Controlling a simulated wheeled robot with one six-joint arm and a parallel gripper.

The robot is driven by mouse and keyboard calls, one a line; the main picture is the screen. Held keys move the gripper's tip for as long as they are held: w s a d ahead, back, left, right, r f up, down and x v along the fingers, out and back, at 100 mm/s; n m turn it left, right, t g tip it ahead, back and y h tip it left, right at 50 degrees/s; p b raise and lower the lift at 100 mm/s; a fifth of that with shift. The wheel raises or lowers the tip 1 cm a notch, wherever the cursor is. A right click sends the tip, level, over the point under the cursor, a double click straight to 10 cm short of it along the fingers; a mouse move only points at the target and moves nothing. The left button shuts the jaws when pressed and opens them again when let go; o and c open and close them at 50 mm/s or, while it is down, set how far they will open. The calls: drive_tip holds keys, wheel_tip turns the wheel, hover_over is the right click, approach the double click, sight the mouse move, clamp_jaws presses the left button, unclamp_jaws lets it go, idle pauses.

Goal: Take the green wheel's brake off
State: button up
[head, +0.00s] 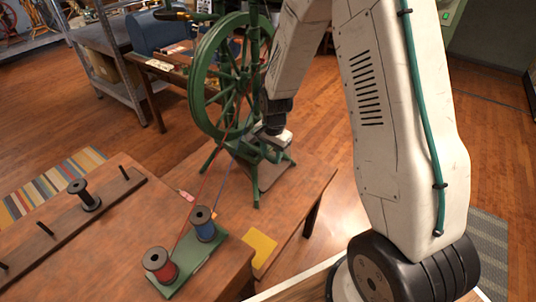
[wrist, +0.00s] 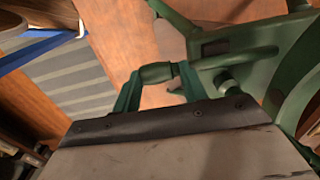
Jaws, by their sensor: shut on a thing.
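The green spinning wheel (head: 197,92) stands upright on a low wooden table, its rim at the left and its green frame at the right. My gripper (head: 268,150) reaches down beside the lower part of the frame; its fingertips are hard to make out in the head view. In the wrist view, my gripper's two teal fingers (wrist: 158,86) are shut on a dark green rounded knob (wrist: 156,73). The knob appears to be the brake's handle, joined to a green arm (wrist: 235,60) of the frame. Where the brake meets the wheel is hidden.
A red spool (head: 159,266) and a blue spool (head: 204,225) stand on a green base, with threads running up to the wheel. A yellow card (head: 259,248) lies nearby. A dark rail (head: 60,222) with pegs and a black spool lies at left.

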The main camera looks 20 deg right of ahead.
drive_tip(key=shift+w+r, duration=0.1)
drive_tip(key=shift+w, duration=0.05)
drive_tip(key=o, duration=1.4)
drive_tip(key=shift+a, duration=0.15)
drive_tip(key=r, duration=0.7)
drive_tip(key=shift+s+d+r, duration=0.25)
drive_tip(key=shift+r, duration=0.15)
